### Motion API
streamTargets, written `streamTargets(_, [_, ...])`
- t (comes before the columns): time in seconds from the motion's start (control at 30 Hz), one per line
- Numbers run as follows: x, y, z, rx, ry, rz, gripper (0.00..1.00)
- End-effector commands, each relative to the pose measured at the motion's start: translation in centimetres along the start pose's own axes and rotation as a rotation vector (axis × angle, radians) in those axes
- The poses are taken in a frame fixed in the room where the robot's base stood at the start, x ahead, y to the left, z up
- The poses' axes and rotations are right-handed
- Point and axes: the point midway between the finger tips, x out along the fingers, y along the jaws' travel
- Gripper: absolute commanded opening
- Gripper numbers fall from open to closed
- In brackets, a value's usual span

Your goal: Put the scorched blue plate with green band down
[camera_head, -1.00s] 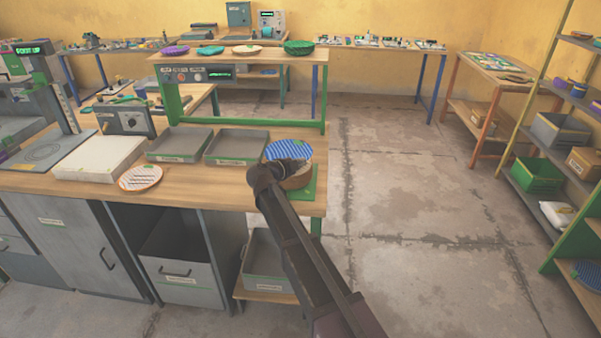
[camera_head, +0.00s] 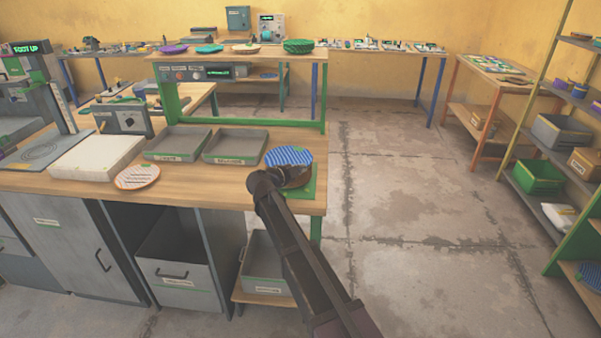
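A blue plate with pale stripes (camera_head: 289,155) is at the right front corner of the workbench, over a round brown stand or stack on a green base (camera_head: 310,187). I cannot tell whether it touches what is below. Its green band and scorch marks are too small to make out. My dark gripper (camera_head: 284,176) is just below and in front of the plate's near edge, in front of the brown stand. The fingers blend with the dark parts there, so their opening and any grip on the plate are hidden.
Two grey trays (camera_head: 236,146) stand left of the plate. A pale striped plate (camera_head: 137,177) lies near the bench's front edge, beside a white block (camera_head: 97,158). A raised shelf (camera_head: 240,56) behind carries several plates. The floor to the right is clear.

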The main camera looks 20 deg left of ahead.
Motion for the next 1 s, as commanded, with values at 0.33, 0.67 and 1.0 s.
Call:
streamTargets(0.33, [0.03,0.23,0.25,0.002,-0.003,0.002,0.00])
streamTargets(0.67, [0.09,0.43,0.50,0.003,-0.006,0.003,0.43])
streamTargets(1.0, [0.09,0.41,0.39,0.002,-0.003,0.002,0.43])
